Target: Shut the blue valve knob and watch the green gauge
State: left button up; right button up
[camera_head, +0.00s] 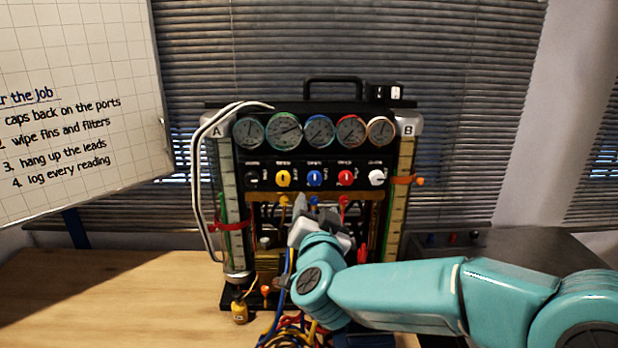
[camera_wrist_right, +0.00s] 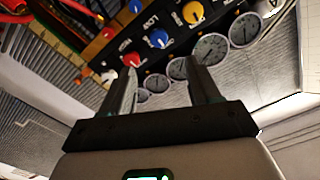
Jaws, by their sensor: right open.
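The blue valve knob (camera_head: 314,178) is the middle one in the row of knobs on the rig's black panel. A light mark stands about upright on it. In the right wrist view the blue knob (camera_wrist_right: 158,38) lies beyond the fingertips, clear of them. The green-rimmed gauge (camera_head: 284,130) is second from left in the gauge row; its needle shows, but I cannot read the value. My right gripper (camera_head: 299,207) is just below the knob panel, fingers pointing up. In the wrist view its fingers (camera_wrist_right: 163,70) are apart with nothing gripped. My left gripper is out of view.
A yellow knob (camera_head: 283,178) and a red knob (camera_head: 345,177) flank the blue one closely. Hoses (camera_head: 290,326) bundle below my wrist. The table (camera_head: 120,295) is clear on the left.

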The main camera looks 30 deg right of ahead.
jog(key=p, duration=0.2)
send_near(315, 179)
jog(key=x, duration=0.4)
jog(key=shift+s+d+r, duration=0.15)
jog(key=shift+d, duration=0.25)
jog(key=x, duration=0.1)
jog(key=p+x, duration=0.1)
jog(key=x, duration=0.1)
jog(key=a+x, duration=0.1)
jog(key=shift+w+d+p, duration=0.15)
jog(key=shift+w+p, duration=0.2)
jog(key=shift+w, duration=0.05)
jog(key=shift+w+d, duration=0.15)
jog(key=shift+d, duration=0.3)
jog(key=shift+w+a+f, duration=0.2)
jog(key=shift+w, duration=0.05)
jog(key=shift+c, duration=0.2)
jog(key=shift+s+d, duration=0.1)
jog(key=c, duration=1)
